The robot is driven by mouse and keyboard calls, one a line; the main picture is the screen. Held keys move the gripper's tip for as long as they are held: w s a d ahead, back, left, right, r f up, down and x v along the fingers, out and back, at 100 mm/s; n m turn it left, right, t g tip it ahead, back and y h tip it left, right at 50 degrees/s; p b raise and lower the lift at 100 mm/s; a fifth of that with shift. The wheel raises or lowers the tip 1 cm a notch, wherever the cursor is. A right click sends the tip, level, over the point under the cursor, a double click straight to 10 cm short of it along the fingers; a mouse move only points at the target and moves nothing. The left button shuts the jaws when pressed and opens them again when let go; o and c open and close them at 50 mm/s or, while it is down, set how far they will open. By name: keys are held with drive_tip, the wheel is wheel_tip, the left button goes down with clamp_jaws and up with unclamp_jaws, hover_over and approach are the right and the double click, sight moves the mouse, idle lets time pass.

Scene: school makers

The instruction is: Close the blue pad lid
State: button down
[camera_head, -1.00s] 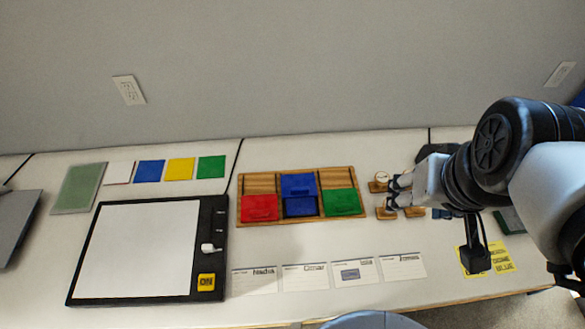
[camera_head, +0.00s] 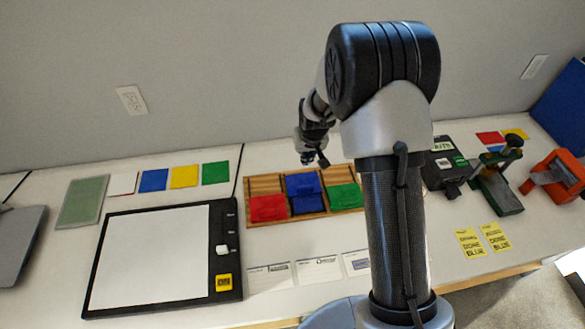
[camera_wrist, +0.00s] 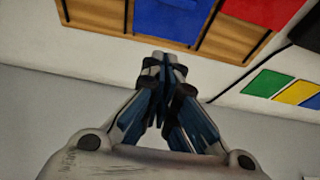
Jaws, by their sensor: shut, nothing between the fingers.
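The blue pad lid (camera_head: 302,182) stands raised at the back of the middle compartment of a wooden tray (camera_head: 262,185). Below it is the darker blue front part (camera_head: 306,204). My gripper (camera_head: 309,158) is above and behind the tray's back edge, close to the blue lid in the picture; I cannot tell whether they touch. In the wrist view, my gripper (camera_wrist: 165,58) is shut and empty, its tips near the tray's wooden edge (camera_wrist: 98,16), with blue (camera_wrist: 172,16) just beyond them.
A whiteboard pad (camera_head: 150,255) lies to the left, label cards (camera_head: 320,270) in front. The wall (camera_head: 230,80) is close behind.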

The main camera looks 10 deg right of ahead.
drive_tip(key=b, duration=0.3)
approach(304, 181)
drive_tip(key=w+f, duration=0.5)
drive_tip(key=w, duration=0.1)
drive_tip(key=shift+f, duration=0.2)
drive_tip(key=s, duration=0.3)
drive_tip(key=shift+s+r, duration=0.2)
drive_tip(key=shift+r, duration=0.1)
drive_tip(key=shift+s, duration=0.35)
